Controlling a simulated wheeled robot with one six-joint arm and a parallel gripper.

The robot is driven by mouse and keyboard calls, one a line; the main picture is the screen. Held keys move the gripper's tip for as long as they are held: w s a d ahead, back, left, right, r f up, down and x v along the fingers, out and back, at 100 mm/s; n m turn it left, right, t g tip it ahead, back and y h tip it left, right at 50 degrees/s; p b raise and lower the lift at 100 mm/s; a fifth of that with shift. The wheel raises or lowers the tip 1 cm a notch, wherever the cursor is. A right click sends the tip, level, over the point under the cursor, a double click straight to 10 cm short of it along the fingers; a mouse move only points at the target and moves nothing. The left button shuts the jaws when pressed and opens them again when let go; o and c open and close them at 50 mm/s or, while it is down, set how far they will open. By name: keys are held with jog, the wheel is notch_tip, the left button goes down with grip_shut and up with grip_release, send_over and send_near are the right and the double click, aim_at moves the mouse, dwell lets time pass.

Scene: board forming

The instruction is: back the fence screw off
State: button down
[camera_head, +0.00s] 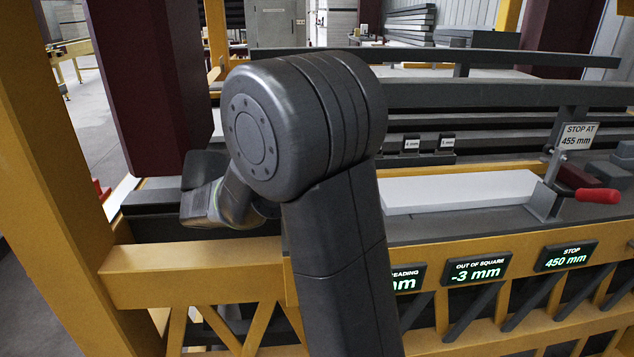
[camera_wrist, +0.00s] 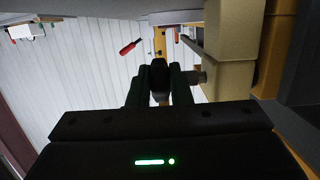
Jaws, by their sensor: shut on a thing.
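In the wrist view my gripper (camera_wrist: 160,88) has its two dark fingers closed around a dark knob (camera_wrist: 159,68), which I take to be the fence screw's head. A short grey cylinder (camera_wrist: 197,77) shows just right of the fingers, against a beige block (camera_wrist: 228,80); whether it joins the knob is unclear. In the head view my arm hides the fingertips and the screw. The OUT OF SQUARE display (camera_head: 477,270) reads -3 mm. The STOP display (camera_head: 566,256) reads 450 mm, and a sign (camera_head: 577,136) says STOP AT 455 mm. The reading display (camera_head: 407,280) is mostly hidden.
A pale board (camera_head: 460,190) lies on the dark bench. A clamp with a red handle (camera_head: 598,196) stands at its right end. A yellow beam (camera_head: 200,273) runs along the front, and a dark red column (camera_head: 140,80) stands left of my arm.

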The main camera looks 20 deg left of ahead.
jog(key=shift+r+t+h+p, duration=0.15)
jog(key=shift+t+h+p, duration=0.35)
jog(key=shift+p, duration=0.6)
jog(key=shift+h+p, duration=0.3)
jog(key=shift+p, duration=0.05)
jog(key=shift+f, duration=0.2)
jog(key=shift+w, duration=0.1)
jog(key=c, duration=1.3)
grip_release()
jog(key=shift+w, duration=0.1)
jog(key=shift+f, duration=0.1)
